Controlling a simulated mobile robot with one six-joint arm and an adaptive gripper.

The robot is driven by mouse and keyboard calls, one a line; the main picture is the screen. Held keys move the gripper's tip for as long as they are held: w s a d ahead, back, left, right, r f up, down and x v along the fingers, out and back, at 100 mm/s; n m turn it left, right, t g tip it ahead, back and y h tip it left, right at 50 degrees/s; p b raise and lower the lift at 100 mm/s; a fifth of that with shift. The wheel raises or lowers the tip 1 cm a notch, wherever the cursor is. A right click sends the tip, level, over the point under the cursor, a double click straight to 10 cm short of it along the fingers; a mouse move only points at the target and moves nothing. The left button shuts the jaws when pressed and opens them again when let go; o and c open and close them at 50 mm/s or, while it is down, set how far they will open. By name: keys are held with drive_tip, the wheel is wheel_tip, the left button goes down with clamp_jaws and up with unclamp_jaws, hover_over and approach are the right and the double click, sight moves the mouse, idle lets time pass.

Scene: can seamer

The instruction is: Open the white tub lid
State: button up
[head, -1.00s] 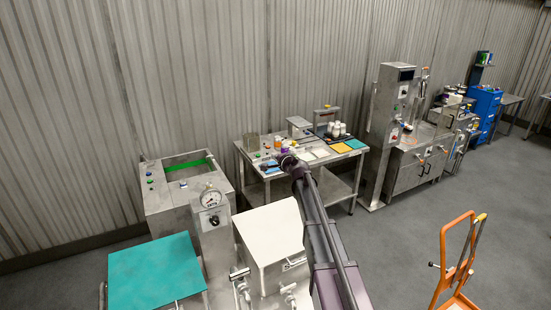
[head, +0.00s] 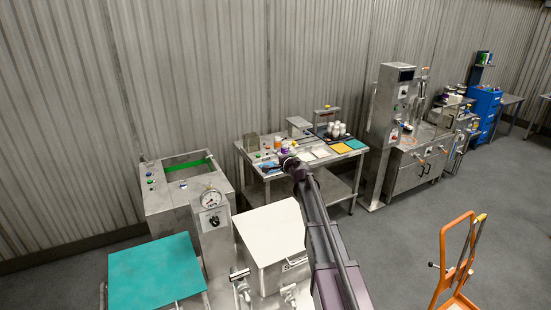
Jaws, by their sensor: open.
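The white tub lid (head: 271,232) lies flat and closed over a metal tub in the lower middle of the head view. A small metal fitting (head: 293,262) shows at its front right edge. My arm reaches up from the bottom, passing along the right side of the white lid. My gripper (head: 268,166) is open, small in the picture, beyond the lid and in front of the worktable. It appears well apart from the lid, and I see nothing held in it. My arm hides a little of the area right of the tub.
A teal lid (head: 156,272) covers the tub to the left. A gauge post (head: 211,215) stands between the two lids. Taps (head: 240,276) stick out in front. The worktable (head: 345,178) behind bears bottles and coloured sheets. An orange trolley (head: 458,265) stands right, with clear floor between.

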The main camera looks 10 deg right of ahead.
drive_tip(key=p+v, duration=0.3)
drive_tip(key=v, duration=1)
drive_tip(key=s+a+f+n+g+b, duration=0.3)
drive_tip(key=s+f+n+b, duration=0.1)
drive_tip(key=f, duration=0.6)
drive_tip(key=s+a+f+n+g+b, duration=0.4)
drive_tip(key=s+f+b, duration=0.3)
drive_tip(key=s+f, duration=0.2)
drive_tip(key=shift+s+a+f+n+g, duration=0.2)
drive_tip(key=shift+a+f+n+g, duration=0.2)
drive_tip(key=shift+n, duration=0.2)
